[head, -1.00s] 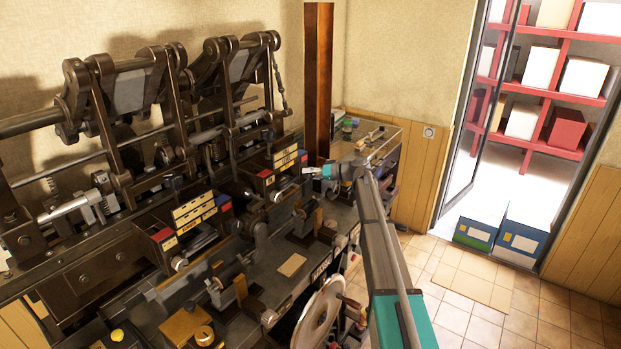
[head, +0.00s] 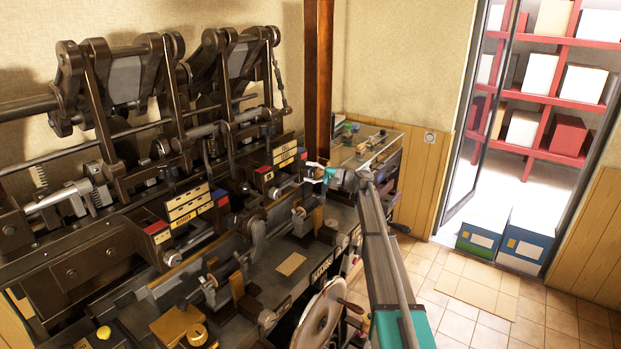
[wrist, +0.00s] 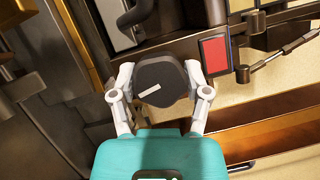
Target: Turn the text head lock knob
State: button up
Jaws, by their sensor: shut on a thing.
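In the wrist view, a dark knob (wrist: 160,78) with a short pale mark on its face sits between the two white fingers of my gripper (wrist: 161,92). The fingers touch or nearly touch its sides, and the gripper is shut on it. The pale mark lies slightly tilted. In the head view, my gripper (head: 316,172) is at the far right end of the machine, beside the small drawers under the right-hand press unit. The knob is too small to make out there. No label naming the knob can be read.
In the wrist view, a red panel (wrist: 215,55) in a dark frame stands just right of the knob, with a thin rod beyond it. In the head view, a brown column (head: 318,70) rises behind my gripper. A large wheel (head: 322,318) stands at the machine's front.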

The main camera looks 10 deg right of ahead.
jog(key=shift+m+t+y+b, duration=0.4)
jog(key=shift+m+t+b, duration=0.35)
jog(key=shift+m, duration=1.05)
jog(key=o, duration=1.1)
jog(key=shift+o, duration=0.2)
jog(key=shift+n+g+p, duration=0.25)
jog(key=shift+n+p, duration=0.1)
jog(key=shift+n, duration=0.05)
